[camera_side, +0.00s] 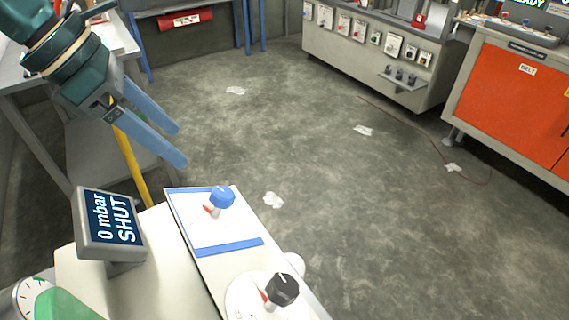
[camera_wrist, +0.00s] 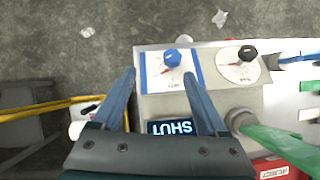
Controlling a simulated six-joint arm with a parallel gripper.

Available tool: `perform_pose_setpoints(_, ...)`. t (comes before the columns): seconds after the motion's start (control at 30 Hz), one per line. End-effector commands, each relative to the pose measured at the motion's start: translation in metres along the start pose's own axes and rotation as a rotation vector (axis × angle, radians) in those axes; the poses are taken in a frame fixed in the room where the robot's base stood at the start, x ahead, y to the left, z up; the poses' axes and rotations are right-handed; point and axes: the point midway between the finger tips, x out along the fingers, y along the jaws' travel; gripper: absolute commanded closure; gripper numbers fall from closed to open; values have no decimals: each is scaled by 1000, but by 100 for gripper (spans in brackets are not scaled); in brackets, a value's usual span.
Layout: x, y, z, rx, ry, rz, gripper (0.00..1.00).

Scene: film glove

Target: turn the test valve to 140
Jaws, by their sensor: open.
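A blue knob (camera_side: 221,197) with a red pointer stands on a white plate with blue bands on the bench panel. In the wrist view the blue knob (camera_wrist: 172,58) lies just ahead of the fingertips, nearer the right one. A black knob (camera_side: 282,289) with a red pointer sits on a round white dial; it shows right of the blue knob (camera_wrist: 247,53). I cannot read which is the test valve. A display (camera_side: 110,223) reads "0 mbar SHUT". My gripper (camera_side: 181,147) is open and empty, above the panel and apart from both knobs. Its blue fingers frame the wrist view (camera_wrist: 159,73).
The display stands up from the panel near the knobs. A green part (camera_side: 70,304) and a round gauge (camera_side: 28,294) are at the lower left. A yellow pole (camera_side: 131,165) stands below my gripper. The air above the knobs looks clear.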

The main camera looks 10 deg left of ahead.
Motion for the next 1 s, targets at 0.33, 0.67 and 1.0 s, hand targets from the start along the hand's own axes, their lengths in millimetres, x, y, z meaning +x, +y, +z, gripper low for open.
perform_pose_setpoints(0.33, -49, 2, -25, 222, -13, 118, 24)
perform_pose_setpoints(0.67, -80, -6, -60, 560, 43, 217, 24)
perform_pose_setpoints(1.0, -96, -18, -102, 973, 162, 280, 24)
